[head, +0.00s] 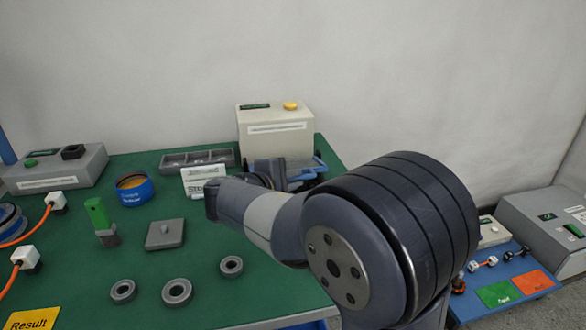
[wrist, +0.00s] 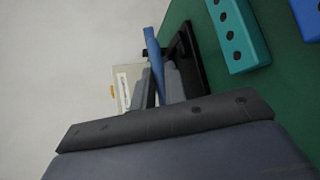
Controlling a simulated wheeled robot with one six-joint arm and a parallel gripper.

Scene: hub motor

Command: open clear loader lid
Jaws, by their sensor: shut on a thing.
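My gripper (wrist: 164,88) is shut on a narrow blue bar (wrist: 152,48), which stands up between the fingers in the wrist view. The bar looks like the edge of the loader lid. A black frame (wrist: 188,58) lies close beside it on the green table. In the head view a blue part (head: 312,168) shows beside my wrist, in front of the cream box. My arm hides the fingers and much of the loader there. No see-through panel can be made out.
The cream box (head: 275,135) with a yellow button stands behind the loader; it also shows in the wrist view (wrist: 122,78). A teal block with holes (wrist: 236,36) lies nearby. A grey compartment tray (head: 197,160) and white sign (head: 203,181) stand left of my gripper.

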